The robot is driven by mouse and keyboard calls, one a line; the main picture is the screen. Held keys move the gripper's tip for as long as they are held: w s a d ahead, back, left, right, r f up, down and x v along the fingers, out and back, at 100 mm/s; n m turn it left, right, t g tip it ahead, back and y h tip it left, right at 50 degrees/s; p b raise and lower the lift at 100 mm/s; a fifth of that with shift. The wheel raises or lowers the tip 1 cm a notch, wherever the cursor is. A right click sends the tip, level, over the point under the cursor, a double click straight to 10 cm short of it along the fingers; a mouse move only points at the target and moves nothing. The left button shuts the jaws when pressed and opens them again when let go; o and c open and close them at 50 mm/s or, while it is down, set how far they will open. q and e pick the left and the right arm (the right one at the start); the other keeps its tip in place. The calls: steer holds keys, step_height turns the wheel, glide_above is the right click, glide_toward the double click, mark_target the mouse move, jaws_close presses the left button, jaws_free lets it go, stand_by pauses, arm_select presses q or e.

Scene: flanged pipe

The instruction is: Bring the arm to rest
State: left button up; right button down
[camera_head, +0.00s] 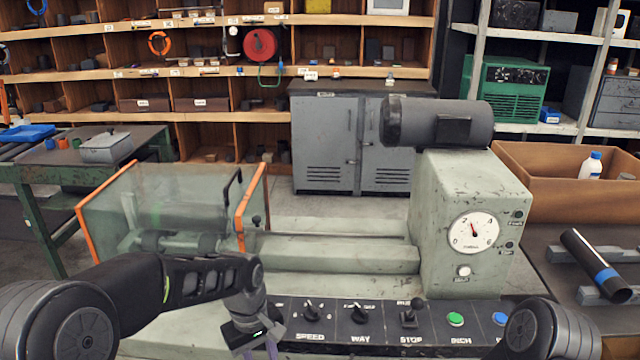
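My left arm reaches in from the lower left, bent across the front of a pale green machine (385,255). My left gripper (262,346) hangs down at the bottom edge, in front of the left end of the machine's dark control panel (380,318). Its fingertips are cut off by the frame, so its opening and anything between the fingers cannot be made out. Only a round dark joint of my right arm shows at the lower right; the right gripper is out of view. A black pipe with a blue band (592,258) lies on grey supports at the right.
The machine has a clear guard (165,210) with orange edges, a dial gauge (473,233) and a motor (435,122). A cardboard box (540,180) with a white bottle (592,167) stands at right. A green bench (30,172) is at left; shelves fill the back.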

arm_select(q)
steer(key=s+d+f+m+h, duration=0.1)
steer(key=s+f, duration=0.2)
steer(key=f, duration=0.5)
steer(key=s+d+f+m+h, duration=0.1)
steer(key=s+f+m, duration=0.1)
steer(key=s+f, duration=0.35)
steer(key=s+d+f+m+h, duration=0.1)
steer(key=s+d+f+m, duration=0.1)
steer(key=s+f, duration=0.9)
steer(key=s, duration=0.3)
steer(key=shift+s+d+f+t, duration=0.2)
steer(key=shift+d+f+t, duration=0.05)
steer(key=shift+d+t, duration=0.05)
